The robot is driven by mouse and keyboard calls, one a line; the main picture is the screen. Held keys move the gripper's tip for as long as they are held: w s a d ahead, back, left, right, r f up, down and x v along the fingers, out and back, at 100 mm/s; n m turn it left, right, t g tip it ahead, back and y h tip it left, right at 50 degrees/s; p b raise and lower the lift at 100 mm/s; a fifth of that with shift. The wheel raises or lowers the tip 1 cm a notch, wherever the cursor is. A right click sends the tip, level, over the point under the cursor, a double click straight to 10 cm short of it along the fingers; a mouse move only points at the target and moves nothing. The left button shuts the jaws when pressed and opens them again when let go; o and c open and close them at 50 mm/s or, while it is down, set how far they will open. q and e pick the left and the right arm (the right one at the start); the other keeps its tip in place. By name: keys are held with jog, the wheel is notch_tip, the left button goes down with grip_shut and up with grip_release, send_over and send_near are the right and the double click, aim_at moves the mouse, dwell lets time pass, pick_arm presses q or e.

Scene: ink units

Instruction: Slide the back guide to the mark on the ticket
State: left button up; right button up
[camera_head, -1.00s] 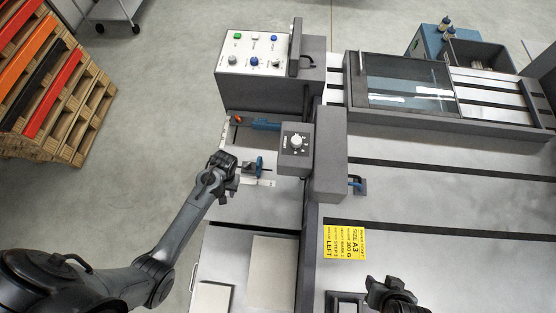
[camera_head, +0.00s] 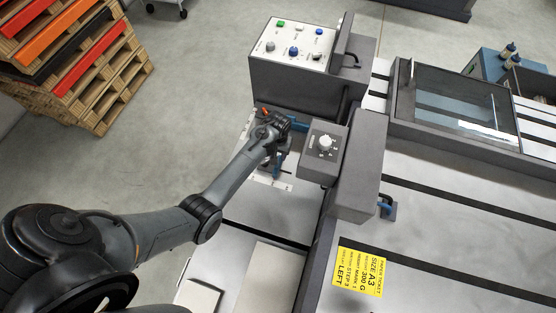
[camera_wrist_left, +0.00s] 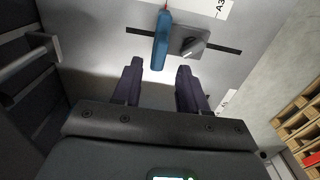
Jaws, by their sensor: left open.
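The blue back guide (camera_head: 299,124), with an orange-red tip, lies on the feed table beyond my left gripper (camera_head: 277,126), which partly hides it. In the left wrist view a blue guide bar with a red tip (camera_wrist_left: 160,42) is ahead of my open left gripper (camera_wrist_left: 157,80), apart from the fingers. A printed A3 label (camera_wrist_left: 218,6) is near the slot's line. The yellow ticket (camera_head: 359,272) reads SIZE A3, 300 G and LEFT. My right gripper is out of view.
A grey box with a dial (camera_head: 324,146) is close on the right. The control panel (camera_head: 294,45) rises behind. Pallets (camera_head: 75,60) are at left.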

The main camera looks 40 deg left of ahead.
aim_at(269, 162)
pick_arm(q)
jog(key=shift+f+b, duration=0.55)
jog(key=shift+f, duration=2)
grip_shut()
